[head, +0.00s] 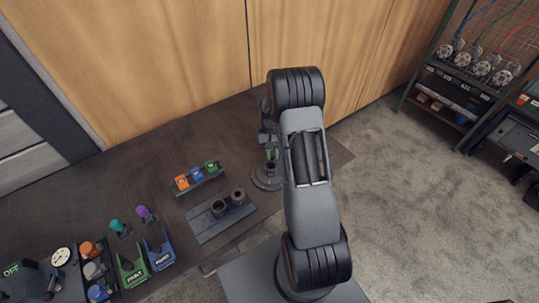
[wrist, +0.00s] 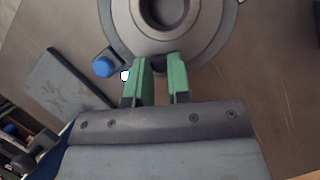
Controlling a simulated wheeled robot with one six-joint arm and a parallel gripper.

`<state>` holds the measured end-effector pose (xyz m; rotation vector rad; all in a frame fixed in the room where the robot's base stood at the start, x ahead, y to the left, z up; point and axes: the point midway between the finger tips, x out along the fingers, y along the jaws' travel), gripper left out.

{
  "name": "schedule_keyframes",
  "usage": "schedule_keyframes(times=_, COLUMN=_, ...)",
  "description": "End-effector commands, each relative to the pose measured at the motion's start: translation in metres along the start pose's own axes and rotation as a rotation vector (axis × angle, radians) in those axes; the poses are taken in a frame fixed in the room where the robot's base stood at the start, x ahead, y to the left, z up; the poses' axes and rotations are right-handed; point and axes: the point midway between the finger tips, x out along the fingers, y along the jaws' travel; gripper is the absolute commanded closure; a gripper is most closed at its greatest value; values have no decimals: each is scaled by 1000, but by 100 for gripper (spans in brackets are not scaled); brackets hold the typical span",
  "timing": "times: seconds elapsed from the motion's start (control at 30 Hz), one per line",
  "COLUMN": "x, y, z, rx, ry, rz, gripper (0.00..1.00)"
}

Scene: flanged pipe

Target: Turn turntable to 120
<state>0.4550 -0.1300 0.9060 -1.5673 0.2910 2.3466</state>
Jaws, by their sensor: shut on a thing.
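The turntable (head: 266,184) is a dark round disc at the right end of the bench, with a short round pipe piece (head: 271,170) standing on it. In the wrist view, the grey turntable disc (wrist: 213,38) fills the top middle, with the ring-shaped pipe opening (wrist: 165,10) at its centre. My gripper (wrist: 160,62) has two green fingers that reach the near edge of the disc, one on each side of a part there. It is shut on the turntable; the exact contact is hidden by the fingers. No angle marking is readable.
A blue knob (wrist: 104,66) sits beside the disc. A wooden wall (head: 170,60) stands behind.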

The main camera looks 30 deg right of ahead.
Motion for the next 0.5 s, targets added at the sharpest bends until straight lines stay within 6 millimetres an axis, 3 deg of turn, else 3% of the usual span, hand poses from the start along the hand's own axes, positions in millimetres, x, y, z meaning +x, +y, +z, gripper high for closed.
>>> schedule_keyframes(times=0.5, x=2, y=14, z=4, rx=239, ry=1, rz=-99, gripper=100)
